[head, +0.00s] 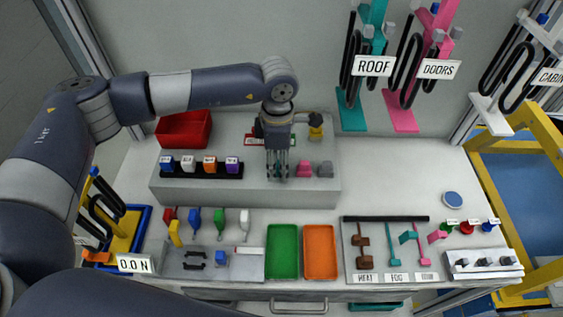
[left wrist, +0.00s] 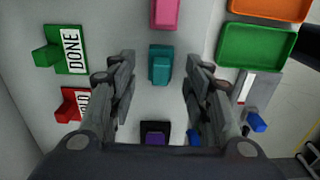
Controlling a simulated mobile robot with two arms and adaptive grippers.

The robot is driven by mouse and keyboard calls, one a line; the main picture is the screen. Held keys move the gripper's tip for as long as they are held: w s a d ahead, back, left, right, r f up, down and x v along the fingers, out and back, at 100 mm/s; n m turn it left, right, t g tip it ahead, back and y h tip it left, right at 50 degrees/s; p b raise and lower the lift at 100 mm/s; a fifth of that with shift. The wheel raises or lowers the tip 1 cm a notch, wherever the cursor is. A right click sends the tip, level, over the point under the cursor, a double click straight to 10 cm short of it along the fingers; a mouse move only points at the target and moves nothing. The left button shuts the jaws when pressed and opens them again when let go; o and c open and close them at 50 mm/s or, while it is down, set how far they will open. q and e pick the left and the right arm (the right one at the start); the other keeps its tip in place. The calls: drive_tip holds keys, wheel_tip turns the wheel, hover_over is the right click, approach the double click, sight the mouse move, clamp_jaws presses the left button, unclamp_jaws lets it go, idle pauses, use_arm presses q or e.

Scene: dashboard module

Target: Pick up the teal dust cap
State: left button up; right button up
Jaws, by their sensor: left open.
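The teal dust cap (left wrist: 160,66) is a small block-like piece on the grey raised shelf. In the left wrist view it lies between the tips of my left gripper (left wrist: 159,75), with a gap on both sides. In the head view my left gripper (head: 277,168) points down at the shelf, and its fingers largely hide the teal cap. It is open and empty. I cannot tell how far above the cap the fingertips are. My right gripper is not in view.
A pink cap (head: 304,169) and a grey cap (head: 325,169) stand right of the gripper. A black strip (head: 201,175) of coloured blocks is at left. A red bin (head: 184,129) stands behind. Green (head: 283,250) and orange (head: 319,250) trays lie in front.

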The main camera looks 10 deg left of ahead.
use_arm(q)
drive_tip(key=shift+f, duration=0.3)
drive_tip(key=c, duration=0.8)
drive_tip(key=shift+r, duration=0.15)
